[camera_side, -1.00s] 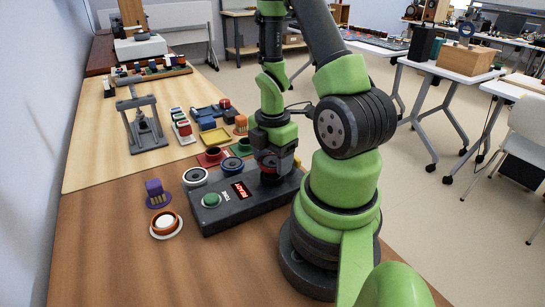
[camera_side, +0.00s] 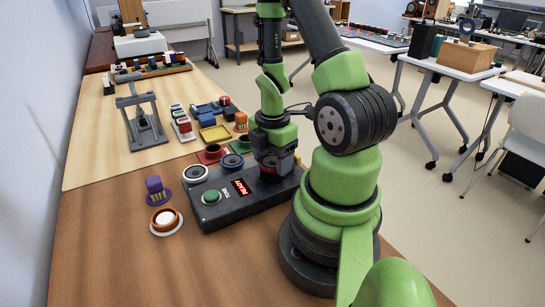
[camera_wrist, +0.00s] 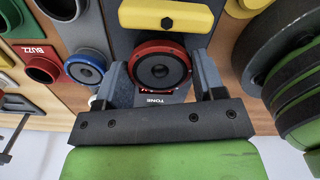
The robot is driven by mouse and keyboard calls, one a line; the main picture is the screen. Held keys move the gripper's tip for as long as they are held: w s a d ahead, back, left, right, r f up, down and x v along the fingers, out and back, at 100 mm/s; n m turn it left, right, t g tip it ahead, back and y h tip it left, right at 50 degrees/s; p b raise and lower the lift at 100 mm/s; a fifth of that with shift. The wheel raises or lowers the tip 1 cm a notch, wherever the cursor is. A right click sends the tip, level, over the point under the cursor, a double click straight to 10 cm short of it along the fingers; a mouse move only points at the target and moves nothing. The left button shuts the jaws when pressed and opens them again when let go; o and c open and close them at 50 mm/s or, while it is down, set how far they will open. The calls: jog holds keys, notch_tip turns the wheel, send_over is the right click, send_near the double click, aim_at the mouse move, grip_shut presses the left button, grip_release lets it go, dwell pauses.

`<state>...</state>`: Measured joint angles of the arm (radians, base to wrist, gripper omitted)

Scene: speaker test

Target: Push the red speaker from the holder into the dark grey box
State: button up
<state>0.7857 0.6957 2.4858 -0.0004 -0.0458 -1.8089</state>
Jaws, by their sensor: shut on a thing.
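The red-rimmed speaker (camera_wrist: 160,68) has a dark cone and sits between the two fingers of my gripper (camera_wrist: 162,82), which is shut on it. In the side view my gripper (camera_side: 272,160) is low over the far right end of the dark grey tester (camera_side: 235,208), and the speaker is mostly hidden there. The tester bears a lit red display and a green button (camera_side: 211,197). I cannot tell whether the speaker touches the holder.
A blue speaker (camera_wrist: 85,68) lies close left of my gripper, with a red BUZZ box (camera_wrist: 42,68) beyond it. A white-rimmed speaker (camera_side: 195,174) and an orange one (camera_side: 165,220) are further left. A grey press (camera_side: 143,118) stands behind.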

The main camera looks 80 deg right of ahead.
jog(key=shift+f, duration=0.7)
dwell(0.8)
jog(key=o, duration=1)
jog(key=shift+c, duration=0.2)
jog(key=shift+r, duration=3.75)
